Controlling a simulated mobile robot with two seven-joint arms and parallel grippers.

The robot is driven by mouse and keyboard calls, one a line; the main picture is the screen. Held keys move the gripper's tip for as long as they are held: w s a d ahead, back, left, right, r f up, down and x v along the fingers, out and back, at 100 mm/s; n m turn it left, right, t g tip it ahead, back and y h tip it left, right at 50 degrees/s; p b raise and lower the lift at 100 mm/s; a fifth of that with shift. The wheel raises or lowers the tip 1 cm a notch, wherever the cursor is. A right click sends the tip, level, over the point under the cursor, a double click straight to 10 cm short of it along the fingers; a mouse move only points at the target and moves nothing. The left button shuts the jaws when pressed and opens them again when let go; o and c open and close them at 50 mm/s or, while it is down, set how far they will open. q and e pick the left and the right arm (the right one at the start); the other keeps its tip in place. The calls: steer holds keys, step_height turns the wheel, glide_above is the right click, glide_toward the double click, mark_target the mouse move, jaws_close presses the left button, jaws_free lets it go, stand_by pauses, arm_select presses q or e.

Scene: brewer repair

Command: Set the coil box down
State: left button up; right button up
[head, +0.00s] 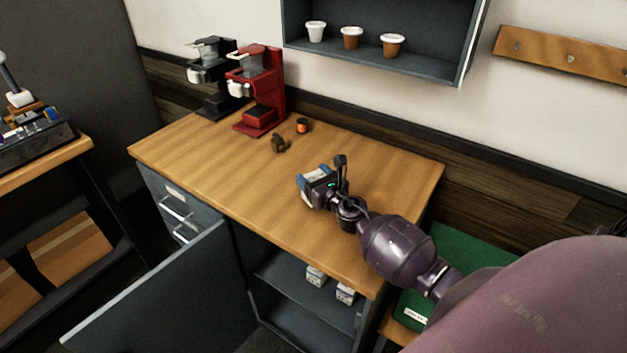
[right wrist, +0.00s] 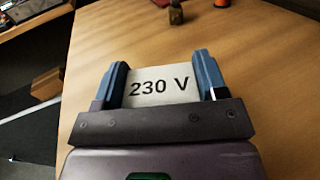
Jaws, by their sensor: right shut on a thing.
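The coil box is a white box marked "230 V" (right wrist: 158,87), seen between the blue fingers in the right wrist view. My right gripper (head: 306,188) is shut on it, over the wooden counter (head: 215,165). In the head view the box (head: 309,201) is mostly hidden by the gripper. I cannot tell whether the box touches the counter top. My left gripper is not in view.
A red coffee machine (head: 260,90) and a black one (head: 212,80) stand at the back left. A small brown part (head: 280,144) and an orange-black cylinder (head: 302,126) lie nearby. Below, the cabinet door (head: 170,300) is open, with two white boxes (head: 316,275) inside. The counter's right side is clear.

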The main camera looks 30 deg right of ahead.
steer(key=o, duration=1)
steer(key=shift+f, duration=0.1)
steer(key=shift+o, duration=0.2)
steer(key=shift+s, duration=0.25)
steer(key=s, duration=1.1)
steer(key=shift+s, duration=0.25)
steer(key=shift+s, duration=0.1)
